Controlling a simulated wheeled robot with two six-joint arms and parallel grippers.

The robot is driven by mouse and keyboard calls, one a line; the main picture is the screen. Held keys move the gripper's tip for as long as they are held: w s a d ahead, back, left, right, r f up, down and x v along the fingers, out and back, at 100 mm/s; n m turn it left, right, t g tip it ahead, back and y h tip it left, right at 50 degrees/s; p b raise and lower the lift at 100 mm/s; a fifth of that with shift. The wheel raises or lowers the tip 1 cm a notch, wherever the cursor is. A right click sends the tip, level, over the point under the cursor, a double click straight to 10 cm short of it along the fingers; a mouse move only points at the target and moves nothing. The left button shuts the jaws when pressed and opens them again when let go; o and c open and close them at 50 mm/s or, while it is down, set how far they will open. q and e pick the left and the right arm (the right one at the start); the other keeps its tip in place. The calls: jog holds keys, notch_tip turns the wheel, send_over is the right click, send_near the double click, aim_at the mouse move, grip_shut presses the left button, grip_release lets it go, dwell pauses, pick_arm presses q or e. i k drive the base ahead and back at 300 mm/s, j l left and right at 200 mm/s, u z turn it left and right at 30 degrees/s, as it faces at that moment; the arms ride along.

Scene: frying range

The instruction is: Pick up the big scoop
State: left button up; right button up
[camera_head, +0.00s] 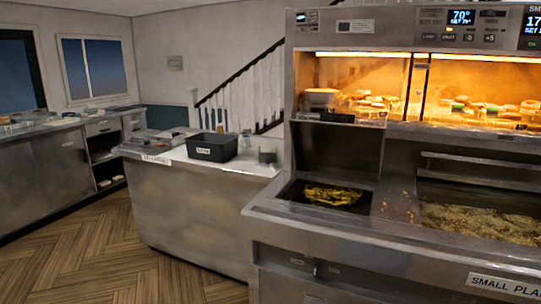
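I cannot make out a big scoop anywhere in the head view. Neither of my grippers shows in this view. The steel frying range (350,240) fills the right side. A dark recessed pan in its top holds a heap of yellow-brown fried food (332,194). At the right, a wider well (485,222) is full of golden-brown, bubbly-looking contents.
A lit warming cabinet (348,27) with food stands over the range. A steel counter (190,208) left of the range bears a black labelled tub (212,147) and a small dark container (267,156). Another counter (50,165) runs along the far left. Wooden floor (85,245) between them is clear.

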aim_at(267, 158)
jog(key=i+j+z, duration=0.1)
jog(key=i+j, duration=0.3)
jog(key=i+j+z, duration=0.15)
jog(key=i+j, duration=0.25)
jog(key=i+j+z, duration=0.1)
jog(key=i+j, duration=0.25)
jog(key=j, duration=0.2)
jog(key=i+j+z, duration=0.1)
jog(key=i+j, duration=0.25)
jog(key=j, duration=0.2)
